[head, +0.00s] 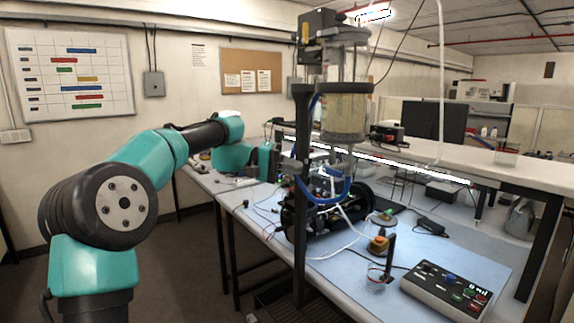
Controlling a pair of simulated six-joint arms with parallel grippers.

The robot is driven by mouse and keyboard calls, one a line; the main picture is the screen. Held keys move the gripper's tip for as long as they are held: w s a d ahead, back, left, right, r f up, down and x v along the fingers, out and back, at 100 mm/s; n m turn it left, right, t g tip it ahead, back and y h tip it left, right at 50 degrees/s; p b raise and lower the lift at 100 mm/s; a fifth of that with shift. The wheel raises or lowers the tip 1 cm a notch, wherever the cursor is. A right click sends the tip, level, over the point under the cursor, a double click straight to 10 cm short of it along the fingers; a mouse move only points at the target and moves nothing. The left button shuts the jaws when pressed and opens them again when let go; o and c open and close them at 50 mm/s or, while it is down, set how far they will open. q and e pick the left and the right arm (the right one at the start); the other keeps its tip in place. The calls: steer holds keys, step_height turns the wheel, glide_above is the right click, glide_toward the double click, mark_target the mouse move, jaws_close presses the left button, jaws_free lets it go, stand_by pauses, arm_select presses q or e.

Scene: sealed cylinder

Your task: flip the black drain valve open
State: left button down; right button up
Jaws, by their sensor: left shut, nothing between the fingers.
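A clear sealed cylinder (344,112) with cloudy, pale contents stands upright in a black frame (303,150) above the bench. Fittings and a blue tube (325,196) hang below it. The black drain valve cannot be told apart from the other dark parts under the cylinder. My left gripper (278,150) is at the end of the teal arm, left of the frame and roughly level with the cylinder's lower end. It is shut and empty, apart from the cylinder. Its fingertips are small and hard to make out. My right gripper is out of view.
A control box (448,289) with coloured buttons sits at the bench's front right. Cables and white tubing cross the bench. A raised shelf (480,160) runs behind. Open floor lies at the left.

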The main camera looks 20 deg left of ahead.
arm_select(q)
steer(key=w+r+v, duration=0.1)
steer(key=w+v, duration=0.1)
steer(key=v, duration=1)
steer(key=shift+w+a, duration=0.15)
steer(key=shift+a, duration=0.55)
